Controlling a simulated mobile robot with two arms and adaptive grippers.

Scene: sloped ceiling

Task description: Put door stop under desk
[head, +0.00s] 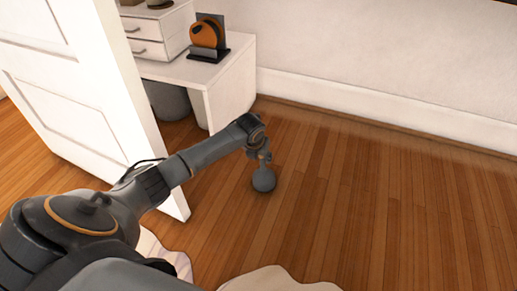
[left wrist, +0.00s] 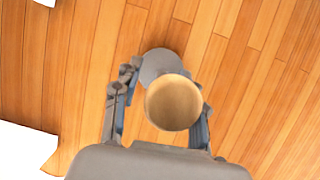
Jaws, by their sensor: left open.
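The door stop (head: 263,181) is a small grey rounded piece on the wooden floor, right of the white door. In the left wrist view the door stop (left wrist: 173,103) shows a round tan top with a grey part beyond it. My left gripper (head: 262,156) reaches down over it. In the left wrist view the open fingers of my left gripper (left wrist: 160,95) are on either side of the tan top; I cannot tell whether they touch it. The white desk (head: 232,92) stands against the wall behind, partly hidden by the door. My right gripper is not in view.
The open white door (head: 95,85) stands close on the left of my arm. A grey round bin (head: 171,101) is under the desk. Drawers (head: 160,36) and an orange item on a black stand (head: 207,36) sit on top. A pale rug (head: 275,280) lies in front. Floor at right is clear.

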